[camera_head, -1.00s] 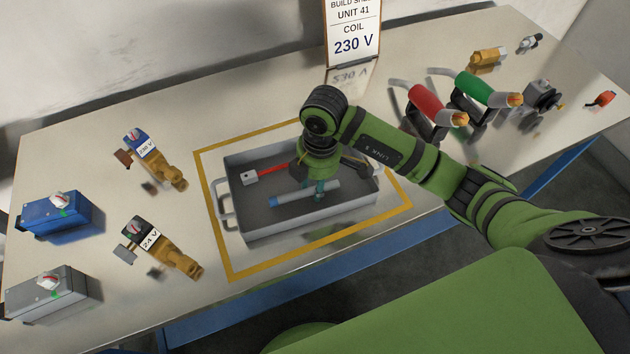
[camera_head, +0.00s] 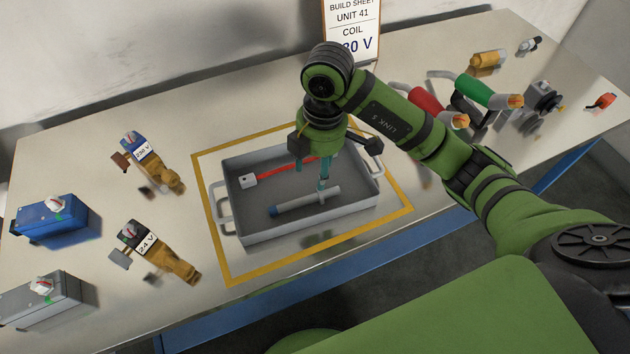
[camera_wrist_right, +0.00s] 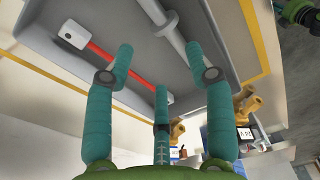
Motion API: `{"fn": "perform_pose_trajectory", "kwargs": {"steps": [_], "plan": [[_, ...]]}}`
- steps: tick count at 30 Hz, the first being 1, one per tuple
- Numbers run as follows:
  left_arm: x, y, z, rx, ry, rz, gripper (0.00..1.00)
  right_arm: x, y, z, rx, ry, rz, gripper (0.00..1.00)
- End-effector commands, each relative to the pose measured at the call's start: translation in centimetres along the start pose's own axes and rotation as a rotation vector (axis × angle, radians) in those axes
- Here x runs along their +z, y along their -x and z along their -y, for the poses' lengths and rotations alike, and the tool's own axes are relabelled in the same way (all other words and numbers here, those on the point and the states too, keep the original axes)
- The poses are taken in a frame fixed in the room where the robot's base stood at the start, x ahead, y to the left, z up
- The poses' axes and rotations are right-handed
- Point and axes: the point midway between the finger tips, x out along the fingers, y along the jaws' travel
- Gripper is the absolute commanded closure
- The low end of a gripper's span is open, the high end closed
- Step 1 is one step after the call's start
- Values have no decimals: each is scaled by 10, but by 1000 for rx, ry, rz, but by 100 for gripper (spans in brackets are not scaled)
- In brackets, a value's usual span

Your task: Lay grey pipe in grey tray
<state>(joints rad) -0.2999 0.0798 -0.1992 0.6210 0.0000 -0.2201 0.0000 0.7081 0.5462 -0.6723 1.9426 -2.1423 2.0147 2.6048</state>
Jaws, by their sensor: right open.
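The grey pipe (camera_head: 298,203), with a blue left end, lies in the grey tray (camera_head: 290,237), towards its near side. The tray also holds a red rod with a white block (camera_head: 248,181) on its left end. My right gripper (camera_head: 325,179) is over the tray, its teal fingers pointing down just above and behind the pipe's right part. In the right wrist view the three fingers (camera_wrist_right: 159,62) are spread and empty, and the pipe (camera_wrist_right: 153,10) shows beyond them, apart from them.
A yellow outline (camera_head: 229,281) surrounds the tray. Blue (camera_head: 52,224) and grey (camera_head: 42,302) boxes and two brass valves (camera_head: 165,179) (camera_head: 178,265) stand left. A build sheet (camera_head: 350,25) stands behind my arm.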

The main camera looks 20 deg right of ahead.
Motion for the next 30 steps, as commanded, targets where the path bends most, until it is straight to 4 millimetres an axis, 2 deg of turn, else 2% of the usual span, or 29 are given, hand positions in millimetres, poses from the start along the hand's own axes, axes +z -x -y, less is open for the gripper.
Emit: {"fn": "perform_pose_trajectory", "kwargs": {"steps": [1, 3, 9, 30], "plan": [[-1, 3, 0, 0, 0, 0, 60, 1, 13, -2, 7, 0, 3, 46], [-1, 5, 0, 0, 0, 0, 60, 1, 25, -2, 6, -2, 3, 46], [-1, 6, 0, 0, 0, 0, 60, 0, 44, 0, 1, 0, 1, 46], [0, 6, 0, 1, -1, 0, 60, 0, 46, 0, -1, -2, 0, 46]]}}
